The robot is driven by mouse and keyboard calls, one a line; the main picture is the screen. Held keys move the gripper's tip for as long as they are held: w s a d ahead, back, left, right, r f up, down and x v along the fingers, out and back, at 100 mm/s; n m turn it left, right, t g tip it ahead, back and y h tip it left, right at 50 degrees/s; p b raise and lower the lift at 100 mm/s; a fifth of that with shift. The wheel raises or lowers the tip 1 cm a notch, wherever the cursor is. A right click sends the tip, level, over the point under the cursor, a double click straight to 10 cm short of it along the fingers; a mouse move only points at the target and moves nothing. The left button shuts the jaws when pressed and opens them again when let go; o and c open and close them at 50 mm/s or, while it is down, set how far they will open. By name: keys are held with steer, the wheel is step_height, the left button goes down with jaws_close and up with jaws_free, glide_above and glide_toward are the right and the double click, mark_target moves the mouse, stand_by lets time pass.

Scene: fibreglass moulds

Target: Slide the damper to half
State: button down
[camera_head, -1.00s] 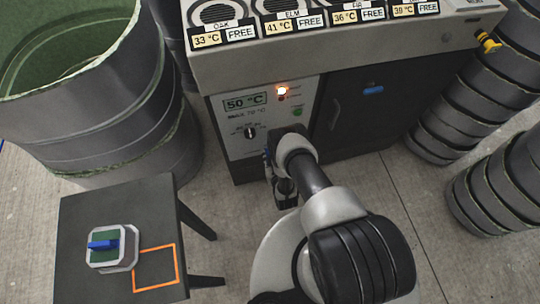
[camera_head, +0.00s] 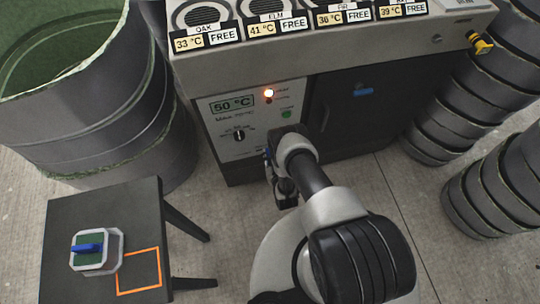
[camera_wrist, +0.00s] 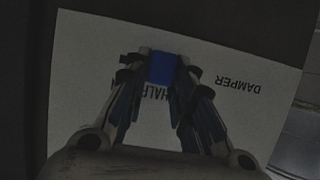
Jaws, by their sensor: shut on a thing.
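The damper's blue knob (camera_wrist: 163,69) shows in the wrist view, on a pale plate (camera_wrist: 85,60) with upside-down print. My gripper (camera_wrist: 163,82) is shut on this knob, one finger on each side. The word HALF is just below the knob in the picture, partly hidden by a finger. The word DAMPER (camera_wrist: 238,84) is to the right. Other marks on the plate are hidden by my fingers. In the head view, my gripper (camera_head: 276,178) is low at the front of the grey cabinet (camera_head: 222,110), and my wrist hides the damper there.
The cabinet panel has a 50 °C display (camera_head: 232,105), a dial (camera_head: 239,134) and a lit orange lamp (camera_head: 269,93). A dark table (camera_head: 65,212) with a blue-handled block (camera_head: 92,250) stands left. Large drums (camera_head: 110,120) and stacked black rings (camera_head: 470,90) flank the cabinet.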

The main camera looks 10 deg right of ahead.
steer(key=c, duration=1.4)
jaws_free()
steer(key=shift+a, duration=0.15)
steer(key=shift+o, duration=0.2)
steer(key=v, duration=0.7)
steer(key=shift+s, duration=0.2)
steer(key=shift+r, duration=0.1)
